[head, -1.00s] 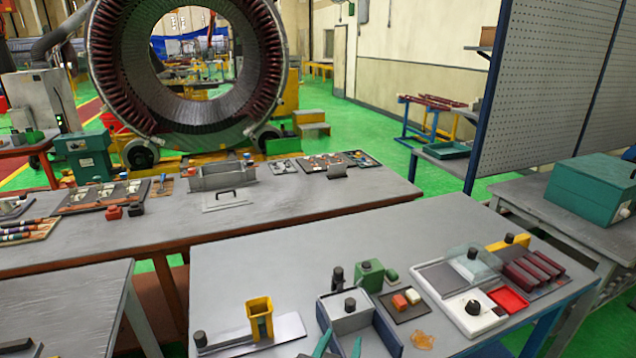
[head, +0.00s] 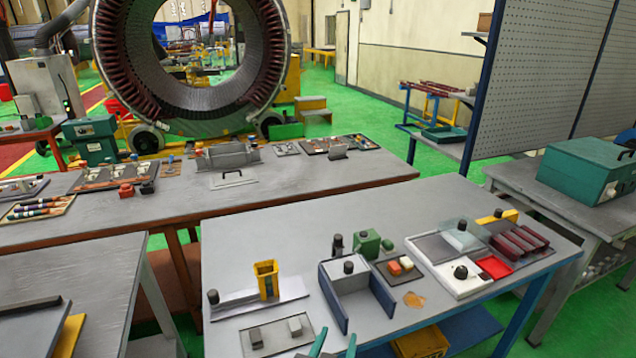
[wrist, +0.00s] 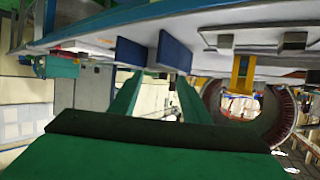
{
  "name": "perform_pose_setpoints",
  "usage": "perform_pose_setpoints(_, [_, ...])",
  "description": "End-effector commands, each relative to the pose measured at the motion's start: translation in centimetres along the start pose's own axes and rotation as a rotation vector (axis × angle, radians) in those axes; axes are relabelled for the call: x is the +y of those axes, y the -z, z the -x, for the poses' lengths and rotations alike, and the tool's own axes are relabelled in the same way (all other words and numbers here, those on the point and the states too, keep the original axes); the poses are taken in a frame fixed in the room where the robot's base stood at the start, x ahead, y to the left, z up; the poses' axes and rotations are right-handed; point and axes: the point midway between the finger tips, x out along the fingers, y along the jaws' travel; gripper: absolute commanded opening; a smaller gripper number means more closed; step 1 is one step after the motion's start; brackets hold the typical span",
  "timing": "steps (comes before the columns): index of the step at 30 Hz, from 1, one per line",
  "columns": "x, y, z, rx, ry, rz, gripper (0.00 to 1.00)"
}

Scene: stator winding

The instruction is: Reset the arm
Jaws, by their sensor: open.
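My gripper (head: 336,343) shows at the bottom edge of the head view as two teal fingertips, spread apart with nothing between them. In the wrist view, where the bench appears along the top, its two teal fingers (wrist: 158,95) are apart and empty. The fingertips are in front of the near side of the grey bench (head: 225,245). They appear below the blue-sided open fixture (head: 356,291) and right of a clear plate with two small blocks (head: 277,334). Most of my arm is out of view.
A yellow upright holder (head: 266,280) stands on the bench left of the fixture. A white unit (head: 470,285) and dark red blocks (head: 518,242) are at right. A yellow bin (head: 420,343) is beneath the bench. A long bench (head: 310,182) and a large stator ring (head: 275,60) stand behind.

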Motion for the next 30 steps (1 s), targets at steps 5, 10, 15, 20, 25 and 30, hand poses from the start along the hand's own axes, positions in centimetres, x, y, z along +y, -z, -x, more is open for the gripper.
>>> perform_pose_setpoints(5, [-0.6, -2.5, 0.6, 0.0, 0.03, 0.006, 0.43])
perform_pose_setpoints(10, [-1.2, -5.7, 1.7, 0.004, 0.07, 0.01, 0.43])
perform_pose_setpoints(15, [-1.7, -9.9, 3.8, 0.015, 0.117, 0.016, 0.43])
perform_pose_setpoints(20, [-1.8, -13.6, 6.5, 0.03, 0.157, 0.021, 0.43])
perform_pose_setpoints(25, [-1.3, -17.0, 9.9, 0.046, 0.189, 0.026, 0.43])
perform_pose_setpoints(30, [-0.5, -19.8, 13.8, 0.064, 0.217, 0.035, 0.43])
